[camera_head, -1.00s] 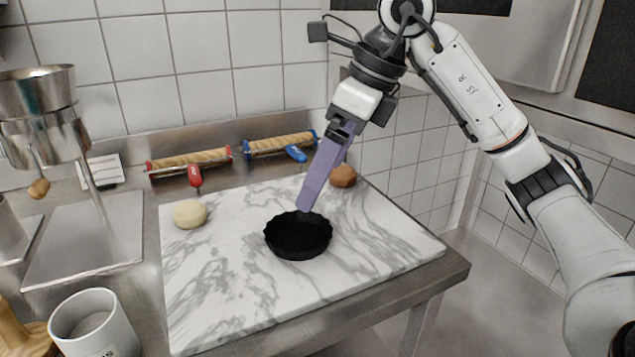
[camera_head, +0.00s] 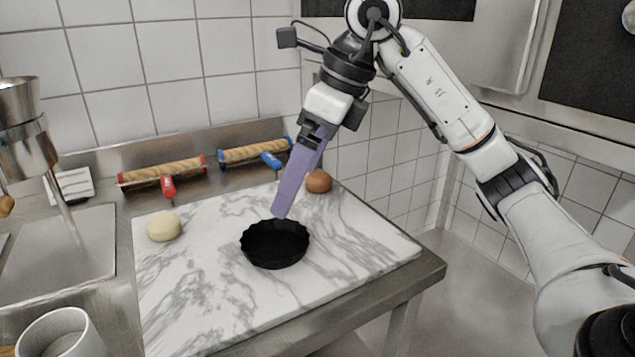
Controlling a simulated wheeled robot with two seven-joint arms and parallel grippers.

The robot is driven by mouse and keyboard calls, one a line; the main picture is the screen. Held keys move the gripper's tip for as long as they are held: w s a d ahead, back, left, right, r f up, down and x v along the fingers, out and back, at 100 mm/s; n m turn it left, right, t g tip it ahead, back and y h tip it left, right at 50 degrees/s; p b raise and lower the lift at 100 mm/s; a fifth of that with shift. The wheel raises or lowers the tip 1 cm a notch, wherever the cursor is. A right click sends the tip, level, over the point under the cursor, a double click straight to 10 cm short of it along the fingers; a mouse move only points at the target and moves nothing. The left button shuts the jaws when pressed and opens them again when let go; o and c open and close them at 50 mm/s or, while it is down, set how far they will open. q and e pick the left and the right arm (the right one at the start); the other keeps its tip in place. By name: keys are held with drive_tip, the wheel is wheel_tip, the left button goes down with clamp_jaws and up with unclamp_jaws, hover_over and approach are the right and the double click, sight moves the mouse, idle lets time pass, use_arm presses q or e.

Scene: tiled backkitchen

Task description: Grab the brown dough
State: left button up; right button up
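The brown dough (camera_head: 319,181) is a small round ball on the far right part of the marble board (camera_head: 190,290). My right gripper (camera_head: 279,214) comes down from above with long purple fingers. Its tip is at the far rim of a black fluted dish (camera_head: 275,250), left of and nearer than the brown dough. The fingers overlap in this view, so the gap between them is hidden. No dough shows in them. Whether the tip touches the dish cannot be told. My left gripper is not in view.
A pale dough ball (camera_head: 164,226) sits at the board's left. Two rolling pins, one with red ends (camera_head: 162,172) and one with blue (camera_head: 253,150), lie behind the board. A white mug (camera_head: 62,335) stands front left. The board's front is clear.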

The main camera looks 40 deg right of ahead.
drive_tip(key=shift+w, duration=0.1)
drive_tip(key=c, duration=0.3)
drive_tip(key=w+d+m, duration=0.2)
drive_tip(key=w+d+f+m+h, duration=0.1)
drive_tip(key=w+d+m, duration=0.1)
drive_tip(key=w+m, duration=0.1)
drive_tip(key=w+d+m+h, duration=0.1)
drive_tip(key=w+d+m, duration=0.1)
drive_tip(key=w+m, duration=0.1)
drive_tip(key=shift+w+d+f, duration=0.25)
drive_tip(key=shift+d, duration=0.15)
drive_tip(key=c, duration=0.4)
drive_tip(key=m+h, duration=0.3)
drive_tip(key=m, duration=0.4)
hover_over(319, 185)
drive_tip(key=s+a, duration=0.2)
drive_tip(key=shift+g, duration=0.3)
drive_tip(key=f, duration=0.4)
drive_tip(key=shift+d+f, duration=0.1)
drive_tip(key=shift+d, duration=0.1)
drive_tip(key=shift+c, duration=0.2)
drive_tip(key=shift+s+a+x, duration=0.1)
drive_tip(key=shift+a+x, duration=0.05)
drive_tip(key=shift+x, duration=1.4)
drive_tip(key=shift+s+a+x, duration=0.15)
drive_tip(key=shift+a+x, duration=0.05)
drive_tip(key=shift+x, duration=1.3)
